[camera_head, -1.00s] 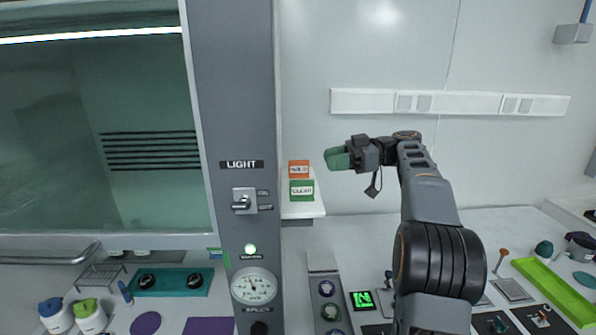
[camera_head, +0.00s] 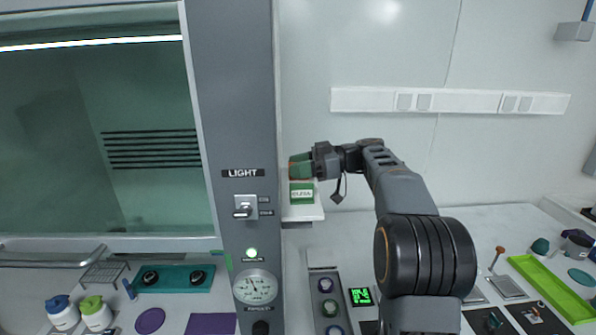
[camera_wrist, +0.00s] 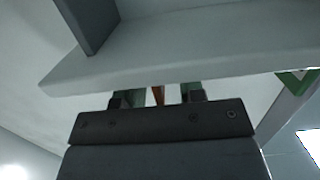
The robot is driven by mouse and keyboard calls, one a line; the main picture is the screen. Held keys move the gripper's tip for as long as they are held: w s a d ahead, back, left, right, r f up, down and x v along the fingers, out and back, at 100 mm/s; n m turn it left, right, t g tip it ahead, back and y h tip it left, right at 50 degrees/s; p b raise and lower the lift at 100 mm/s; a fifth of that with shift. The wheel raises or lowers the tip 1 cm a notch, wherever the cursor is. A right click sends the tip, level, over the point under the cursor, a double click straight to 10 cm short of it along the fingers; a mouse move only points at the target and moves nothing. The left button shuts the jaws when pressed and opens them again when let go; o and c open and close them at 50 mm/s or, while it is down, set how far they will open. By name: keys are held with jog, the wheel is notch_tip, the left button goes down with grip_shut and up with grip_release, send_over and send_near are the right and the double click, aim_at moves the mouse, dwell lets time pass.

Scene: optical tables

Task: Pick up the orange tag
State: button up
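The orange tag (camera_wrist: 158,95) shows in the wrist view as a thin orange strip in the gap between my two fingers. There is space on both sides of it, so my gripper is open around it and not closed on it. In the head view my gripper (camera_head: 301,166) reaches left to the small white shelf beside the grey column. Its green fingers cover most of the orange tag there. The green tag (camera_head: 302,193) stands on the shelf, just below and in front of my fingers.
The white shelf (camera_head: 305,213) is close to my gripper, and its slab crosses the wrist view (camera_wrist: 200,52). The grey column (camera_head: 235,110) with its LIGHT switch (camera_head: 244,207) stands just left. The wall to the right is open, with a socket strip (camera_head: 450,101).

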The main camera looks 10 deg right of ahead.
jog(key=shift+c, duration=0.5)
grip_shut()
